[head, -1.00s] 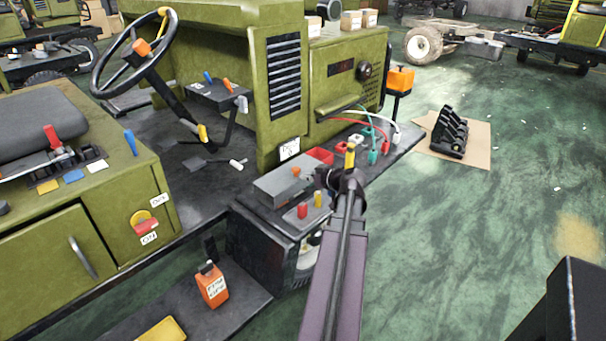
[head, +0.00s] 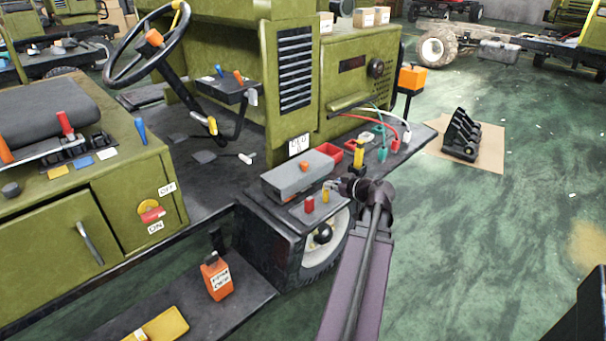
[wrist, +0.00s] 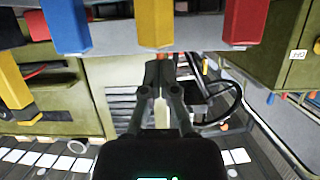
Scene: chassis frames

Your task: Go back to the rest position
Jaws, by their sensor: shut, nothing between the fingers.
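My gripper (wrist: 158,68) shows in the wrist view with its two fingers together and nothing between them. In the head view my arm reaches up from the bottom. My gripper (head: 334,186) points left there, small and partly hidden by my wrist. It appears beside the grey box (head: 296,178) and the small red (head: 309,203) and yellow (head: 326,196) knobs; I cannot tell the gap. In the wrist view, blue (wrist: 66,25), yellow (wrist: 155,22) and red (wrist: 245,20) posts hang in from the top edge, close around the fingers.
The green vehicle body (head: 345,100) and steering wheel (head: 146,45) stand behind and left. A yellow-topped post (head: 358,155) and cables (head: 380,125) are near my wrist. A black rack (head: 462,136) lies on cardboard at right. Open floor (head: 470,230) is to the right.

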